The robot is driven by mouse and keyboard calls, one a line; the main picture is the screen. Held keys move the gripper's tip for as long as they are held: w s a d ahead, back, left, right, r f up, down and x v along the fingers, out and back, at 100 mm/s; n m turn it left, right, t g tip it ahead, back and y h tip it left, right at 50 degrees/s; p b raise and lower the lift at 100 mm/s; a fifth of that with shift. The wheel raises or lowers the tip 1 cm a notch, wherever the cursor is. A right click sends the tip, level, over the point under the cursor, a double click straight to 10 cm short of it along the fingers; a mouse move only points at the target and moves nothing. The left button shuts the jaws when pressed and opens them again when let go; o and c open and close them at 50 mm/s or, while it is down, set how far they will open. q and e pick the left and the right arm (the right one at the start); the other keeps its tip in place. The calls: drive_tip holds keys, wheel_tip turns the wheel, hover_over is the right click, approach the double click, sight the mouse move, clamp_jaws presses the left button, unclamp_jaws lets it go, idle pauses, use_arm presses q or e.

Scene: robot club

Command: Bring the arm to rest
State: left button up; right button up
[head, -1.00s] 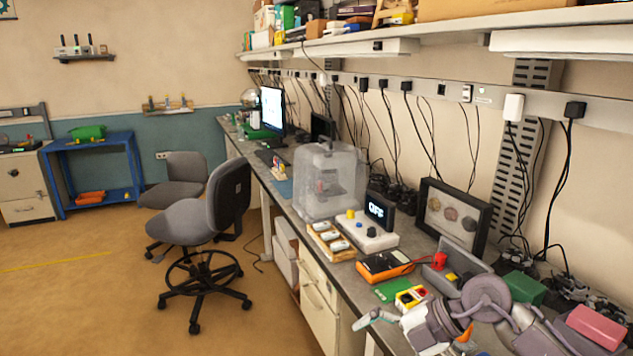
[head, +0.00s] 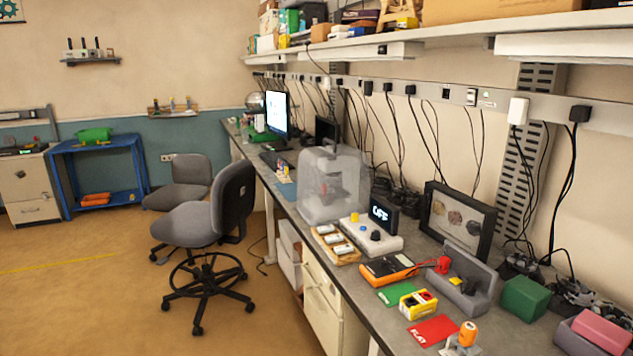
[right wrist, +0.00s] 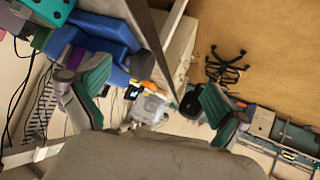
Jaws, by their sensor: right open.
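My right gripper (right wrist: 152,98) shows in the right wrist view. Its two grey fingers with green pads stand wide apart, with nothing between them. The wrist view is tilted, with the bench edge running down the middle and the floor at upper right. In the head view my right arm does not clearly show; a small grey shape at the bottom edge below an orange cylinder (head: 468,334) is cut off and unclear. My left gripper is in neither current view.
Floor at left is clear.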

drive_tip(key=s+a+f+g+y, duration=0.1)
drive_tip(key=s+f+g, duration=0.25)
drive_tip(key=s, duration=0.35)
drive_tip(key=s+a+f+g, duration=0.1)
drive_tip(key=s+f+g, duration=0.25)
drive_tip(key=s, duration=0.45)
wheel_tip(320, 180, down, 25)
drive_tip(key=n+g, duration=0.1)
drive_tip(key=s+d+f+g, duration=0.1)
drive_tip(key=s+d+f, duration=0.2)
drive_tip(key=s+f, duration=1.4)
drive_tip(key=shift+s+f+g, duration=0.2)
drive_tip(key=shift+s+g, duration=0.1)
drive_tip(key=shift+s, duration=0.2)
drive_tip(key=shift+d, duration=0.1)
